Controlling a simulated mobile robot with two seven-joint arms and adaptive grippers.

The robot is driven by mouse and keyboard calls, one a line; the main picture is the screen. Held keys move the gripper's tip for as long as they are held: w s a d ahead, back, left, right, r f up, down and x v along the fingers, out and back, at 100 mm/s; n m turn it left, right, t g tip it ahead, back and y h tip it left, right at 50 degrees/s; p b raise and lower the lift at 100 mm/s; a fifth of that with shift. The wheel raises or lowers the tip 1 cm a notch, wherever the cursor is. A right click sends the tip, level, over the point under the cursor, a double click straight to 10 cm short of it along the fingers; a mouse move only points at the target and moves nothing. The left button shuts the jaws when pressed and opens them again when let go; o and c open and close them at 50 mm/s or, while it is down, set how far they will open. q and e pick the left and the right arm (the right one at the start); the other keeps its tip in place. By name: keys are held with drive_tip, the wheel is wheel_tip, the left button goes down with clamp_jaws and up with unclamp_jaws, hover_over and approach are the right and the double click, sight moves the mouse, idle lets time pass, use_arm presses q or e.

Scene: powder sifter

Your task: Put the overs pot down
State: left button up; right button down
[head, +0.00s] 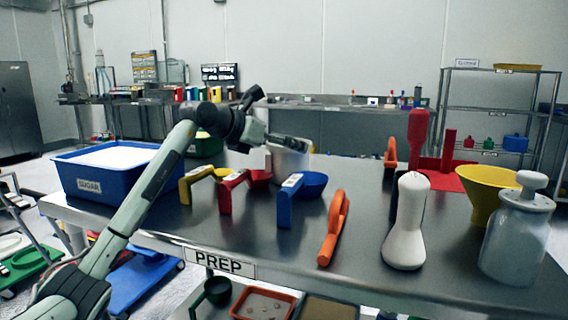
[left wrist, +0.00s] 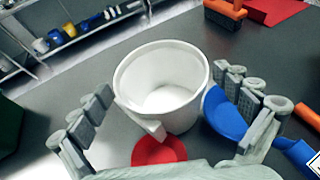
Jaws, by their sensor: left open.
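The overs pot, which I take to be the white pot with a side handle (head: 290,165), stands on the steel table behind the colored scoops. In the left wrist view the pot (left wrist: 182,108) is upright, with its open mouth toward the camera and some white showing inside. My left gripper (head: 288,143) is at the pot, coming in from the left. In the left wrist view its fingers (left wrist: 168,105) are spread wide, one on each side of the pot, and its handle points toward the palm. Gaps show beside the pot, so the fingers seem apart from it. My right gripper is not in view.
A blue SUGAR bin (head: 85,180) stands at the left. Yellow (head: 197,185), red (head: 235,190) and blue (head: 295,200) scoops stand in front of the pot. An orange tool (head: 333,232), white-handled tool (head: 406,230), grey jar (head: 513,240) and yellow funnel (head: 482,190) are rightward.

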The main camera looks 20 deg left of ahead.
use_arm(q)
drive_tip(key=shift+c, duration=0.5)
drive_tip(key=shift+r, duration=0.1)
drive_tip(key=c, duration=1.4)
